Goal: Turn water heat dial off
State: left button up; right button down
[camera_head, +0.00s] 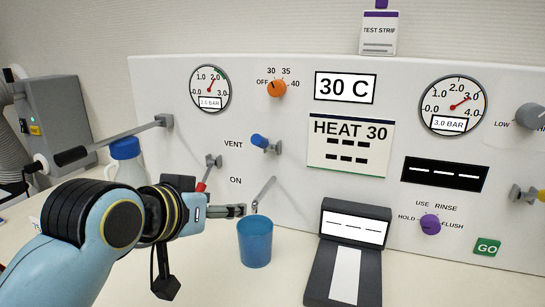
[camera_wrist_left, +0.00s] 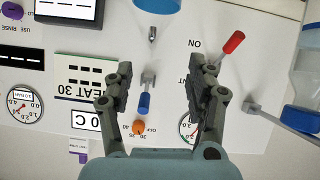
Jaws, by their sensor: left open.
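The orange water heat dial (camera_head: 277,88) is on the white panel, with OFF at its left and 30, 35 and 40 around its top and right. Its pointer is too small to read surely. The display (camera_head: 345,88) beside it reads 30 C. My left gripper (camera_head: 235,210) is open and empty, low in front of the panel, below the dial and above the blue cup. In the left wrist view the panel is upside down; the open fingers (camera_wrist_left: 164,75) stand either side of the blue-handled lever, and the dial (camera_wrist_left: 138,127) shows between the finger bases. My right gripper is not in view.
A blue-handled lever (camera_head: 265,143) juts out below the dial, and a red-handled lever (camera_head: 205,180) left of it. A black-handled bar (camera_head: 110,145) sticks out at left. A bottle (camera_head: 126,160) is behind my arm.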

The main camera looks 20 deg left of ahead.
aim_at(274, 88)
pick_arm(q)
jog(key=w+d+r+n+t, duration=0.1)
jog(key=w+r+t, duration=0.2)
jog(key=w+r, duration=0.35)
jog(key=w+d+r+t, duration=0.2)
jog(key=w+r+t, duration=0.1)
jog(key=r, duration=0.7)
jog(key=w+p, duration=0.2)
jog(key=w, duration=0.6)
jog(key=shift+w+d, duration=0.1)
jog(key=shift+w, duration=0.9)
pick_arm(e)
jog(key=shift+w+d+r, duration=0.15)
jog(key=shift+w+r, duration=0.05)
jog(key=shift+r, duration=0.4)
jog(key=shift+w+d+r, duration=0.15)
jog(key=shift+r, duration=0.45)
pick_arm(q)
jog(key=shift+c, duration=0.9)
jog(key=shift+n, duration=0.3)
jog(key=c, duration=1)
